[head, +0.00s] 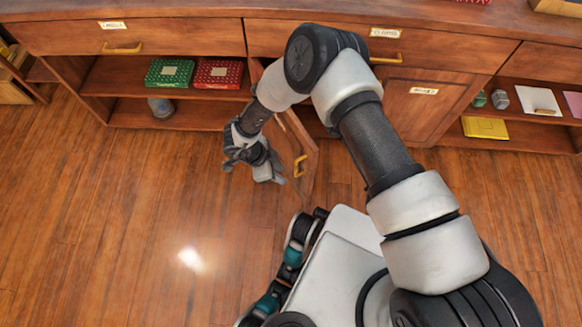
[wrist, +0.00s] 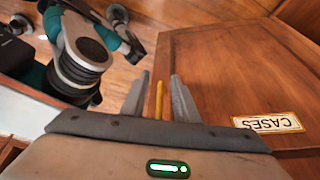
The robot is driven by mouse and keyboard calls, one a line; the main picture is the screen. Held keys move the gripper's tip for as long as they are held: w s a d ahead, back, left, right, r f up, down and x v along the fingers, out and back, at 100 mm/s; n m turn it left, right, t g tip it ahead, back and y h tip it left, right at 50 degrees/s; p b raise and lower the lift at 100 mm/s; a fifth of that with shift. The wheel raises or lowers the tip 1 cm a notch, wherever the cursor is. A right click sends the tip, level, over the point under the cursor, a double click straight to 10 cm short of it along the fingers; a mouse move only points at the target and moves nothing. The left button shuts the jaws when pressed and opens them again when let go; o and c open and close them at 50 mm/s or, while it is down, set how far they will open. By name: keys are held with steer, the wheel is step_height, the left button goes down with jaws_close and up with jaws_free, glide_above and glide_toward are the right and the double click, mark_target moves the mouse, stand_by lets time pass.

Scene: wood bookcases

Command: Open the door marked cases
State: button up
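The wooden door (head: 304,143) stands swung out from the cabinet, toward my base, in the head view. Its brass handle (head: 299,166) is near the free end. In the wrist view the door (wrist: 215,75) fills the right side, and its label reads CASES (wrist: 268,123), upside down. My gripper (head: 262,170) is just left of the handle in the head view. In the wrist view the two fingers of my gripper (wrist: 161,97) are apart, with the handle (wrist: 159,101) showing between them and a gap on each side. I cannot tell whether they touch it.
Left of the door is an open shelf with a green box (head: 169,73), a red box (head: 218,73) and a grey jar (head: 161,106). Drawers run above. A closed, labelled door (head: 424,105) is to the right. The floor (head: 110,220) at left is clear.

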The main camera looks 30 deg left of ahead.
steer(key=shift+d, duration=0.1)
steer(key=p+v, duration=0.4)
steer(key=v, duration=1.3)
steer(key=shift+r, duration=0.15)
